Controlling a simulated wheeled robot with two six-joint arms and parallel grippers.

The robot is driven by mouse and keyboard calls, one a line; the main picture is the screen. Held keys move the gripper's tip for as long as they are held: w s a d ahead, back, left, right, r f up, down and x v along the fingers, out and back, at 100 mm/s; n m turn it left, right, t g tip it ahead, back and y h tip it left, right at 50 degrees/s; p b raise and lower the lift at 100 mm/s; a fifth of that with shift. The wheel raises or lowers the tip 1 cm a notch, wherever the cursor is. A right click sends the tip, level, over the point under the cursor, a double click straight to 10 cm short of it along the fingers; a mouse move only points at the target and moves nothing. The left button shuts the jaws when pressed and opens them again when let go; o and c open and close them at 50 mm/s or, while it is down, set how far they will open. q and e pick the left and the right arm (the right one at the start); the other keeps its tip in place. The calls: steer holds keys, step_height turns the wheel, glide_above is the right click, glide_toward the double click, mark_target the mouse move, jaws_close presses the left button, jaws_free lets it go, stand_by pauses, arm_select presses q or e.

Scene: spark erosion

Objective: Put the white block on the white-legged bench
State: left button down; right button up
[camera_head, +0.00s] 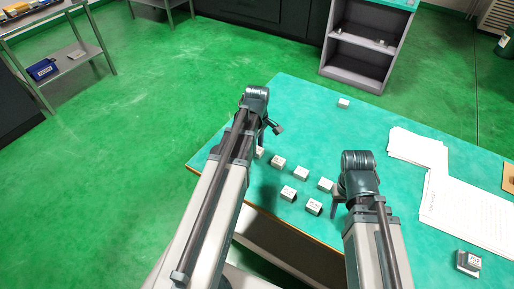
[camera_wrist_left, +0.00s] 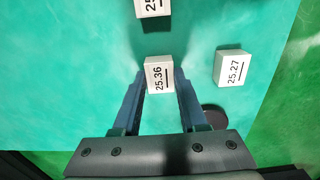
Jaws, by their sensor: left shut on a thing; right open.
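My left gripper (camera_wrist_left: 160,90) is shut on a white block (camera_wrist_left: 158,76) marked 25.36. In the left wrist view another white block (camera_wrist_left: 233,68) marked 25.27 stands to the right, and part of a third (camera_wrist_left: 152,7) shows at the top. In the head view my left gripper (camera_head: 268,128) is over the left part of the green-topped table (camera_head: 390,120). Several white blocks (camera_head: 301,173) stand on it; one (camera_head: 259,153) is partly hidden by my arm. My right gripper (camera_head: 340,203) is open and empty beside them. I cannot tell which bench has white legs.
White papers (camera_head: 470,210) cover the table's right side, with a larger block (camera_head: 468,263) near the front. A lone block (camera_head: 343,103) stands at the back. A grey shelf (camera_head: 345,72) is behind. A metal rack (camera_head: 75,62) with a blue box (camera_head: 42,70) is far left.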

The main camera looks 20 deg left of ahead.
arm_select(q)
steer(key=shift+f, duration=0.2)
arm_select(e)
steer(key=shift+f, duration=0.2)
arm_select(q)
steer(key=shift+c, duration=2.2)
jaws_free()
steer(key=shift+r, duration=0.1)
arm_select(e)
steer(key=shift+r, duration=0.15)
arm_select(q)
step_height(320, 180, up, 12)
steer(key=p, duration=1.2)
steer(key=s+d+m, duration=0.6)
steer(key=d+m, duration=0.4)
steer(key=s+d+m+y, duration=0.1)
steer(key=s+d+m, duration=0.6)
steer(key=d+m, duration=0.3)
steer(key=shift+d+r, duration=0.2)
steer(key=shift+d, duration=0.35)
arm_select(e)
step_height(320, 180, up, 12)
steer(key=shift+r, duration=0.1)
